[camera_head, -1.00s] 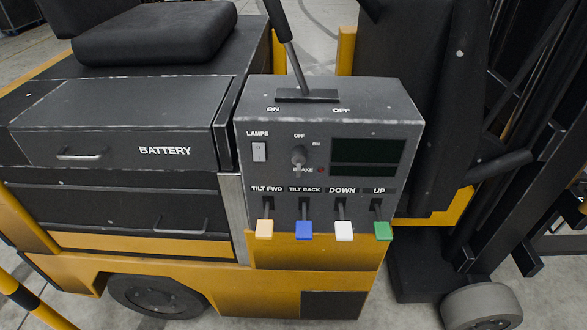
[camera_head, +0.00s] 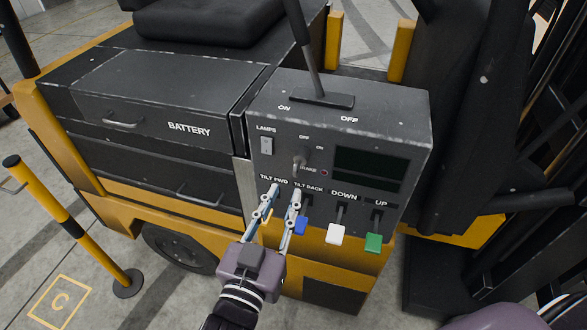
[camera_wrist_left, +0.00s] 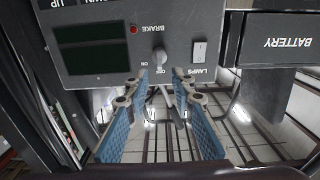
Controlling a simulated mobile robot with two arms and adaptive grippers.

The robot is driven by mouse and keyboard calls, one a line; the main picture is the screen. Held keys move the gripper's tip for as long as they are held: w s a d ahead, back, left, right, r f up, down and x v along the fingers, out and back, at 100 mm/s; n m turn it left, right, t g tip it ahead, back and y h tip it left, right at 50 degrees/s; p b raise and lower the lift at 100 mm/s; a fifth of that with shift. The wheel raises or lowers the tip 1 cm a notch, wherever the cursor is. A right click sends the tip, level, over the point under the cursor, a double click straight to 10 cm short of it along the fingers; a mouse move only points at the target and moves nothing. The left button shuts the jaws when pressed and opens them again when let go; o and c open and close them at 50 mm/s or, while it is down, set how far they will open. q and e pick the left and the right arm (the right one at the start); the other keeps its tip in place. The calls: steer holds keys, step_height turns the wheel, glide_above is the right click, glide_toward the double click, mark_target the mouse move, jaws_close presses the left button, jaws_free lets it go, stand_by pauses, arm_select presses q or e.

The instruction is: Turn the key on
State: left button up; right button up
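The key switch (camera_head: 300,160) is a grey knob on the dark control panel, below the OFF label, with ON to its upper right. It looks roughly upright. It also shows upside down in the left wrist view (camera_wrist_left: 160,60). My left gripper (camera_head: 285,191) is open, its two blue fingers apart with nothing between them. It is just below the knob in the head view, in front of the tilt levers. In the left wrist view the fingertips (camera_wrist_left: 160,76) lie either side of the knob's line; contact cannot be told. My right gripper shows at most as a purple part (camera_head: 500,316), fingers not distinguishable.
A lamps switch (camera_head: 267,146) is left of the knob. The blue lever (camera_head: 301,225), white lever (camera_head: 335,234) and green lever (camera_head: 373,243) stick out below. A tall black lever (camera_head: 306,45) rises from the box top. A yellow-black post (camera_head: 75,228) stands at left.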

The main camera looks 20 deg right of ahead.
mark_target(295, 173)
arm_select(q)
steer(key=p+x, duration=0.1)
steer(key=x, duration=0.5)
steer(key=shift+w+d, duration=0.3)
steer(key=shift+w+d+p, duration=0.2)
steer(key=shift+w+p, duration=0.1)
steer(key=c, duration=0.5)
jaws_close()
arm_select(e)
steer(key=shift+d+r, duration=0.5)
steer(key=shift+r, duration=0.35)
